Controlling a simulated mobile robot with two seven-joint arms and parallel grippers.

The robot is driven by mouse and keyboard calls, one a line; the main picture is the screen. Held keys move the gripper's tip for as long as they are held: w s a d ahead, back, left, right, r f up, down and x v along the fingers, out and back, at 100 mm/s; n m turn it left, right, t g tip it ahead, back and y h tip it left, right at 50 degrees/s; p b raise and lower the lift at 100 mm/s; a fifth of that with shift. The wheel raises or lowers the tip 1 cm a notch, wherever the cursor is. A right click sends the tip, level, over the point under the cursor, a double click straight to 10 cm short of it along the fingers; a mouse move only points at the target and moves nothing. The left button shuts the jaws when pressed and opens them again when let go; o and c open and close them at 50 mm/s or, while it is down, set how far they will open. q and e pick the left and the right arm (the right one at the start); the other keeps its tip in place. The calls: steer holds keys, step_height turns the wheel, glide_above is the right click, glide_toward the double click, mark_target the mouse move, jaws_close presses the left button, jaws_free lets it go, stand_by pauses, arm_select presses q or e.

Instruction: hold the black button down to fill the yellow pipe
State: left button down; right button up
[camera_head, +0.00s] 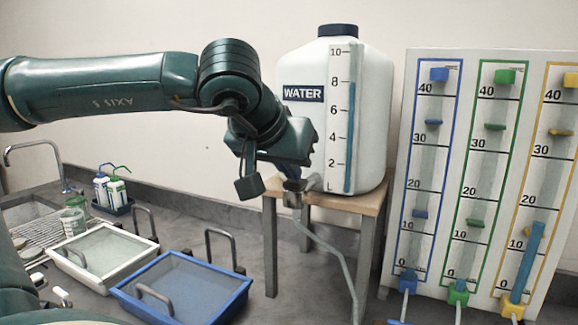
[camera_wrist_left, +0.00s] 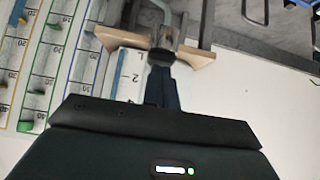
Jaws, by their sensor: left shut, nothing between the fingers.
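The yellow pipe (camera_head: 531,260), in the yellow-framed column at the far right of the head view, holds blue water to a little above its 10 mark. A yellow marker (camera_head: 527,230) sits beside the water top; others sit higher. My left gripper (camera_head: 291,173) is shut and empty, its fingertips down at the metal tap (camera_head: 294,196) under the white water tank (camera_head: 368,120). In the left wrist view the closed fingers (camera_wrist_left: 161,75) reach the tap (camera_wrist_left: 163,38). My right gripper is out of view.
The tank stands on a wooden stool (camera_head: 372,205), its gauge near 8. A hose (camera_head: 340,258) runs down from the tap. The blue pipe (camera_head: 416,190) and green pipe (camera_head: 481,190) show no clear water. Trays (camera_head: 243,292), bottles and a sink lie at left.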

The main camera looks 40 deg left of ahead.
arm_select(q)
steer(key=shift+s+d+f+g, duration=0.1)
steer(key=shift+s+f+g, duration=0.15)
steer(key=shift+f, duration=0.45)
steer(key=v, duration=1.4)
steer(key=shift+w+a+r, duration=0.3)
stand_by(0.8)
